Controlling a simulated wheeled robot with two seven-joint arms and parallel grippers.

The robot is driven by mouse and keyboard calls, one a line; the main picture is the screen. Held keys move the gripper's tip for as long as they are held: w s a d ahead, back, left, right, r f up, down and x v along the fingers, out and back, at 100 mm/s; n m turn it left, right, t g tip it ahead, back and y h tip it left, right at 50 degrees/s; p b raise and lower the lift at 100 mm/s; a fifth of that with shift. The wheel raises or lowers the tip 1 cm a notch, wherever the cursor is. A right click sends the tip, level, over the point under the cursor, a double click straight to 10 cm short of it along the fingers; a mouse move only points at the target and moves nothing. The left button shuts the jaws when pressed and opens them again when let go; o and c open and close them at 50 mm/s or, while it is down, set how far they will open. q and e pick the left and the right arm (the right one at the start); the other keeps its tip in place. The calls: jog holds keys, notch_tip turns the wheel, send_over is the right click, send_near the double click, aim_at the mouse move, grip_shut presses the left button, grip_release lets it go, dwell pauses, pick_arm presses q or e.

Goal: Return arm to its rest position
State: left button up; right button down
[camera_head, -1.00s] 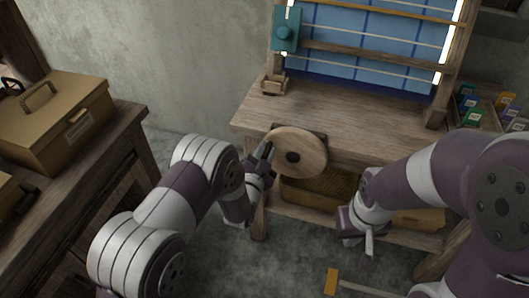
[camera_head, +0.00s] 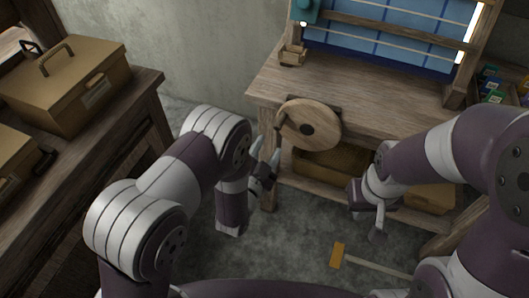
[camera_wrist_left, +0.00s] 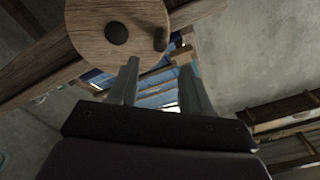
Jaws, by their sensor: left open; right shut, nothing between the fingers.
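My left gripper (camera_head: 267,163) is open and empty, just left of and below a round wooden disc (camera_head: 309,121) on the front of the loom table. In the left wrist view its two fingers (camera_wrist_left: 158,88) stand apart with nothing between them, and the disc (camera_wrist_left: 95,27) is beyond them at the upper left, with a dark hub and a small peg. The gripper looks apart from the disc. My right gripper (camera_head: 377,222) is shut and empty, in front of the lower shelf of the loom table; its fingertips are small in the view.
The wooden loom (camera_head: 375,102) stands at the back with a blue cloth (camera_head: 390,42). A tan case (camera_head: 68,82) sits on a side table at the left. A hammer-like tool (camera_head: 338,256) lies on the floor. Small coloured containers (camera_head: 488,82) are at the far right.

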pick_arm(q)
jog(key=shift+v, duration=1.1)
jog(key=s+a+f+n+g+y, duration=0.1)
jog(key=s+f+n+g+y, duration=0.15)
jog(key=f+g, duration=0.5)
jog(key=s+a+r+n+g+y, duration=0.25)
jog(key=s+a+n+g, duration=0.25)
jog(key=s+a+g, duration=0.55)
jog(key=s+a+r+n+t+p, duration=0.1)
jog(key=r+p, duration=0.6)
jog(key=r, duration=0.5)
jog(key=s+a+r+n+t+p, duration=0.1)
jog(key=s+a+r+n+p, duration=0.1)
jog(key=r+p, duration=0.6)
notch_tip(320, 180, up, 5)
jog(key=shift+a+f+y, duration=0.1)
jog(key=shift+a+y, duration=0.15)
jog(key=shift+y, duration=0.05)
